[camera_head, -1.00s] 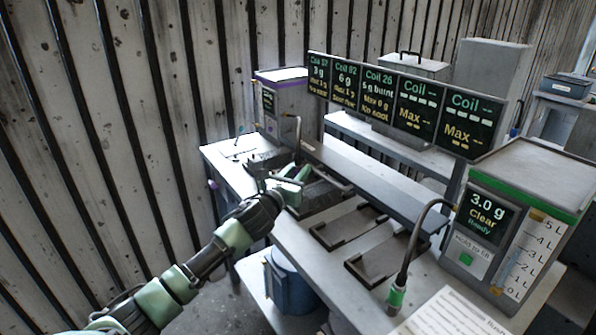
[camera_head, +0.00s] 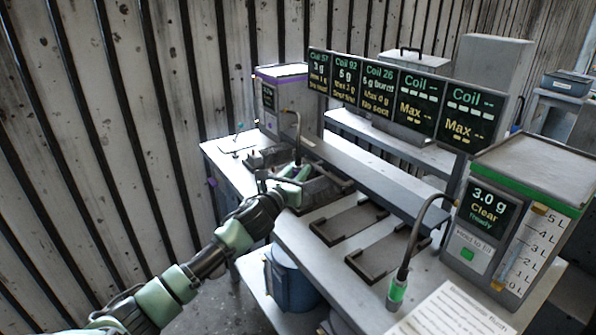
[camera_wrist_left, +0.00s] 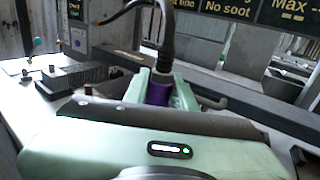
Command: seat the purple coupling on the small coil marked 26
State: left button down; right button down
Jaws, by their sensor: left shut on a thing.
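The purple coupling (camera_wrist_left: 158,91) is at the end of a black hose (camera_wrist_left: 167,40) and stands roughly upright in the left wrist view. My left gripper (camera_wrist_left: 160,88) is shut on it, with a pale green finger on each side. In the head view my left gripper (camera_head: 298,176) is over the left part of the bench, by the dark coil blocks (camera_head: 323,191). The coupling's lower end is hidden behind the gripper, so I cannot tell whether it touches a coil. No mark 26 is readable on a coil; a screen (camera_head: 378,90) reads Coil 26. My right gripper is out of view.
A purple-trimmed machine (camera_head: 283,98) stands behind the gripper. A green-trimmed machine (camera_head: 520,215) reads 3.0 g Clear, with a green-ended hose (camera_head: 397,290) before it. Two dark trays (camera_head: 348,223) look empty. A raised beam (camera_head: 385,187) runs behind them.

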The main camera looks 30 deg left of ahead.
pick_arm(q)
jog(key=shift+f+b, duration=0.35)
jog(key=shift+f, duration=0.15)
jog(key=c, duration=1.1)
grip_release()
jog(key=shift+s+d+b, duration=0.1)
jog(key=shift+s+d, duration=0.1)
jog(key=shift+s, duration=1.1)
jog(key=shift+s+d+b, duration=0.15)
jog(key=shift+s+d, duration=0.1)
jog(key=shift+s, duration=1.05)
jog(key=shift+s+d+b, duration=0.1)
jog(key=shift+s+d, duration=0.1)
jog(key=shift+s, duration=1.1)
